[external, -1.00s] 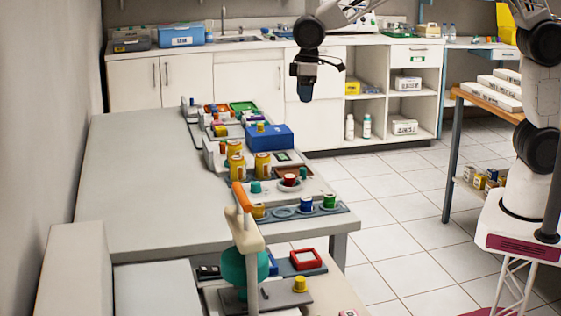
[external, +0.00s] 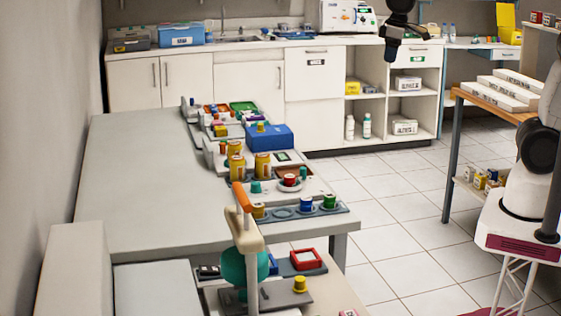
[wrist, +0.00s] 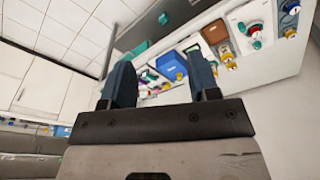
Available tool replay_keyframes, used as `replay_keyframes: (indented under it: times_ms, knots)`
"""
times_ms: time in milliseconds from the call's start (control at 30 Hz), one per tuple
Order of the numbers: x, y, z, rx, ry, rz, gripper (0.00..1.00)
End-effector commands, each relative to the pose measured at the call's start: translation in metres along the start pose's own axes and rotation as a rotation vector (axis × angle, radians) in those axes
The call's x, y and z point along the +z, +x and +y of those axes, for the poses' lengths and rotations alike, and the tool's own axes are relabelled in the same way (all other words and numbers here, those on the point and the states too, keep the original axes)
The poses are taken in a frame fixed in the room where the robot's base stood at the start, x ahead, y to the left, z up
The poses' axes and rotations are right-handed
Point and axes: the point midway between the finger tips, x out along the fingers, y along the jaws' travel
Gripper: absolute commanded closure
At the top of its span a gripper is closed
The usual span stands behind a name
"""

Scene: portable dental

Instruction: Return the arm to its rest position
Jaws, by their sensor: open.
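My gripper (external: 390,50) hangs in the air at the upper right of the external view, pointing down in front of the back counter. It is well away from the long grey table (external: 130,180) and its items. In the wrist view, the two dark blue fingers (wrist: 163,85) stand apart with nothing held between them. Part of my arm above the gripper is cut off by the top edge of the external view. My white base and lower arm links show at the right edge.
The table holds a blue box (external: 269,138), yellow-orange jars (external: 262,165) and a grey strip with coloured caps (external: 300,212). A wooden shelf table (external: 480,100) with white boxes stands between the gripper and my base. The tiled floor (external: 400,200) is clear.

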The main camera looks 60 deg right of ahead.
Motion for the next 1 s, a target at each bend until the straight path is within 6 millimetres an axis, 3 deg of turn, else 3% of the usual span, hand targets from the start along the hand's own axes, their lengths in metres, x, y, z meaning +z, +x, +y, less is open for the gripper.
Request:
replay_keyframes:
  times_ms: [300, 700, 1000]
  knots:
    - [0.085, -0.017, 0.031, 0.016, 0.103, 0.031, 0.45]
    - [0.188, -0.017, 0.05, 0.037, 0.226, 0.064, 0.45]
    - [0.229, -0.011, 0.053, 0.046, 0.277, 0.077, 0.45]
